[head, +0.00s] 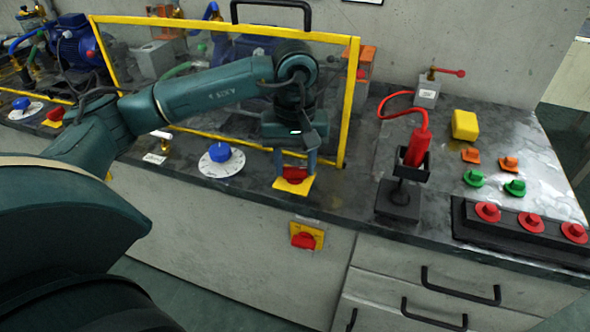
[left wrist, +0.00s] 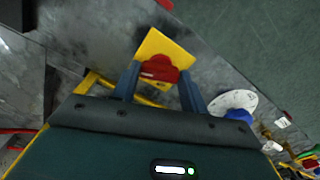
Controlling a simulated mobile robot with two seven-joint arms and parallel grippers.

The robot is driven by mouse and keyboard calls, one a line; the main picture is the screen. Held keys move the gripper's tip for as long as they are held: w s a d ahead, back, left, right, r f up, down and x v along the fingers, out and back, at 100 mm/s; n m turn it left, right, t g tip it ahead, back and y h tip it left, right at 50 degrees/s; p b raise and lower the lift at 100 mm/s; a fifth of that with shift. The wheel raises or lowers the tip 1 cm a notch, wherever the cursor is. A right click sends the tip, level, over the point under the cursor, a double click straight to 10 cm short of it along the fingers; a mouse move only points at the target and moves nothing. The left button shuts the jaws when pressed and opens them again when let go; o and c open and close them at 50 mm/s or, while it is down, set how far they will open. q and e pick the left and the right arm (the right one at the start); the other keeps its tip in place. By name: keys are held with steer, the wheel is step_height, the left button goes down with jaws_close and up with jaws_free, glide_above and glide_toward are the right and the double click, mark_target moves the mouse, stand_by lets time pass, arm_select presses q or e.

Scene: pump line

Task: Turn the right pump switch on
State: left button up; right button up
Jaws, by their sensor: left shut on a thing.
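The right pump switch is a red knob (head: 294,175) on a yellow plate (head: 293,187) on the counter, in front of the yellow-framed guard. My left gripper (head: 295,165) points down from above, with a finger on each side of this knob, shut on it. In the left wrist view the red knob (left wrist: 158,69) sits between the two fingertips of my left gripper (left wrist: 160,78), over the yellow plate (left wrist: 163,46). The knob's exact turn angle is hard to tell behind the fingers. My right gripper is not in view.
A blue valve knob on a white dial (head: 221,158) is just left of the switch. A yellow-framed clear guard (head: 350,100) stands behind. A second red switch (head: 305,240) is on the counter front. To the right are a red tool in a black stand (head: 398,200) and red buttons (head: 531,221).

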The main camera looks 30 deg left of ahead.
arm_select(q)
steer(key=shift+f+m, duration=0.1)
steer(key=shift+m, duration=0.4)
steer(key=shift+m+b, duration=0.4)
steer(key=shift+b, duration=0.1)
steer(key=shift+m, duration=0.3)
steer(key=shift+m+b, duration=0.45)
steer(key=shift+m, duration=0.55)
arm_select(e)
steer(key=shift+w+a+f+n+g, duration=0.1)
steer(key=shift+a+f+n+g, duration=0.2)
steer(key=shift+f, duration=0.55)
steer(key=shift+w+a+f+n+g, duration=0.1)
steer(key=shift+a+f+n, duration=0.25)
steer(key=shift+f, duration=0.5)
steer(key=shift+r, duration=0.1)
arm_select(q)
steer(key=o, duration=1)
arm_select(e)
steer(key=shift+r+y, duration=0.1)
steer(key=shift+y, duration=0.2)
